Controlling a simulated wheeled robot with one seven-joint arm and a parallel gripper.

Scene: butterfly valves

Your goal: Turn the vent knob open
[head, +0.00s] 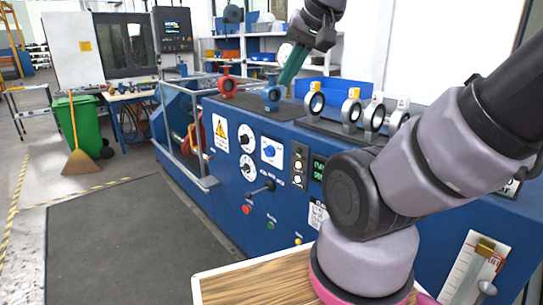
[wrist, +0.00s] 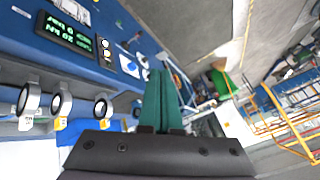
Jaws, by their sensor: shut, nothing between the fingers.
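The front panel of the blue test bench (head: 225,185) carries two white dials with black centres, the upper dial (head: 247,135) and the lower dial (head: 248,167), and a blue knob (head: 269,151) on a white plate. I cannot read which one is labelled vent. In the wrist view a blue knob on its white plate (wrist: 129,66) shows left of the fingers. My gripper (head: 284,82), with green fingers, is shut and empty, above the bench top and apart from the panel. Its fingers also show in the wrist view (wrist: 160,73), pressed together.
A red valve (head: 227,84) and a blue valve (head: 272,97) stand on the bench top. Several ring-shaped valves (head: 351,112) stand to the right. A black lever (head: 262,188) projects from the panel. A wooden surface (head: 255,280) lies in front; a dark mat (head: 125,240) covers the floor left.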

